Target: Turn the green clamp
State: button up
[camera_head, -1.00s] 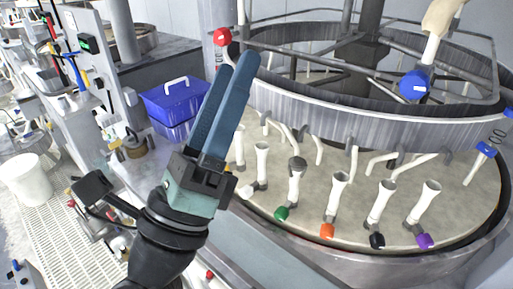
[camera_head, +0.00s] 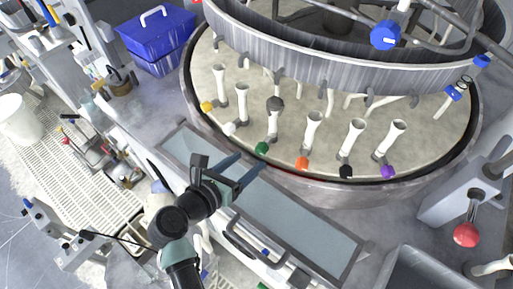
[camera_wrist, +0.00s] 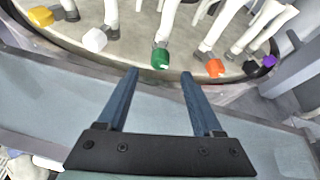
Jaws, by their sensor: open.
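The green clamp (camera_head: 262,148) is a small green knob at the foot of a white funnel-topped tube near the front rim of the round platen (camera_head: 322,165). It also shows in the wrist view (camera_wrist: 160,58), just beyond and between my fingertips. My gripper (camera_head: 251,166) is in front of the platen's rim, its blue fingers pointing at the green clamp. In the wrist view my gripper (camera_wrist: 157,72) has its fingers apart with nothing between them, and no contact with the clamp shows.
A white clamp (camera_wrist: 95,39) stands left of the green one and an orange clamp (camera_wrist: 215,68) stands right. Yellow (camera_head: 206,106), black (camera_head: 346,171) and purple (camera_head: 388,171) clamps line the same rim. A grey trough (camera_head: 310,235) lies below my gripper. A red ball handle (camera_head: 467,235) is at right.

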aim_at(259, 152)
jog(key=shift+p+x, duration=0.35)
jog(key=shift+x, duration=2.3)
jog(key=shift+c, duration=0.3)
grip_shut()
